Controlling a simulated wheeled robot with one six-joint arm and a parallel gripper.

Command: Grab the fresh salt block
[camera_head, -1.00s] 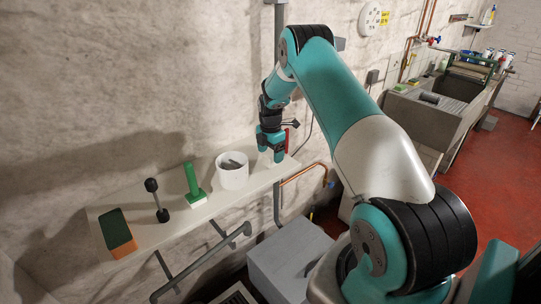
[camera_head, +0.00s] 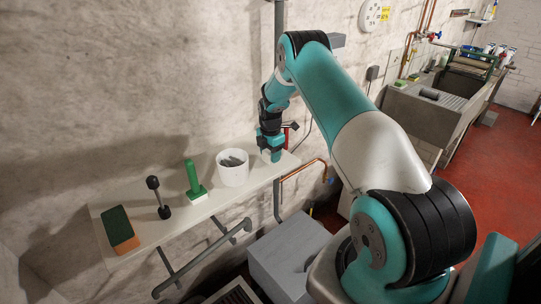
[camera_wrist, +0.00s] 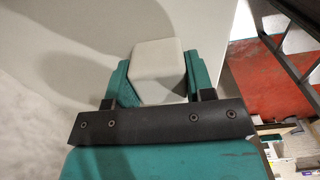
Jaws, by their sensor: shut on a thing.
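A pale white block, which looks like the salt block (camera_wrist: 160,68), sits between the two teal fingers of my gripper (camera_wrist: 161,75) in the wrist view. The fingers are shut on its left and right sides. In the head view my gripper (camera_head: 271,156) points down at the right end of the white wall shelf (camera_head: 146,236). The block is mostly hidden there by the fingers. I cannot tell whether it still touches the shelf.
A white pot (camera_head: 233,173) with dark pieces stands just left of my gripper. Further left are a green-handled tool (camera_head: 194,178), a dark dumbbell-shaped tool (camera_head: 158,197) and a green-and-orange block (camera_head: 119,229). A copper pipe (camera_head: 308,168) runs beside the shelf's right end.

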